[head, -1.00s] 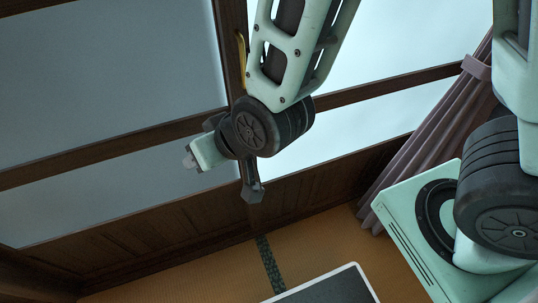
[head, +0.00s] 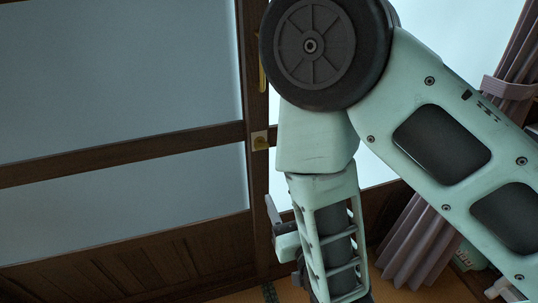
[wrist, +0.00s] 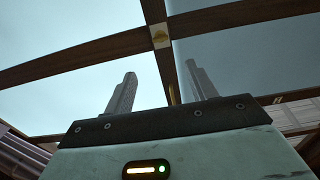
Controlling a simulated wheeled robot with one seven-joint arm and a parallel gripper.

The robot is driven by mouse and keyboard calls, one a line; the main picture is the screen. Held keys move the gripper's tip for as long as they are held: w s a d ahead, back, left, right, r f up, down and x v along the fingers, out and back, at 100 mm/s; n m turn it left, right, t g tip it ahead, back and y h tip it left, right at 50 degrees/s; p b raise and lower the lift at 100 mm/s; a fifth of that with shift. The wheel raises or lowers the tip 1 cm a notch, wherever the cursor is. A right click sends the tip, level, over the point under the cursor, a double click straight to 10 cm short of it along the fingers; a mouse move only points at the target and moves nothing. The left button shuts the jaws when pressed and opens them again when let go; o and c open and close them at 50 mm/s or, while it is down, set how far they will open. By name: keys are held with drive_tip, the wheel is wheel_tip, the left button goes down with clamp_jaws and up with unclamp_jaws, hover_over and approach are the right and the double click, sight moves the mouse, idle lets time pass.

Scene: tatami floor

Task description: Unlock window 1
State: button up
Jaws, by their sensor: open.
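The window 1 lock (head: 260,141) is a small brass catch on a pale plate, on the dark wooden upright where the sliding panes meet. It also shows in the wrist view (wrist: 160,36), above and between my fingers. My gripper (wrist: 160,82) is open and empty, its two grey fingers apart and pointing up toward the window. In the head view my gripper (head: 272,212) is below the lock, partly hidden by my arm. The fingers appear apart from the lock. The lock's exact position is too small to read.
A brass vertical pull (head: 262,75) is on the same upright above the lock. Frosted panes (head: 120,80) and dark wooden rails surround it. A tied mauve curtain (head: 425,235) hangs at right. A strip of tatami floor (head: 235,297) shows below.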

sight(263, 148)
drive_tip(key=b+x, duration=1)
drive_tip(key=x, duration=0.7)
idle(0.3)
drive_tip(key=c, duration=1)
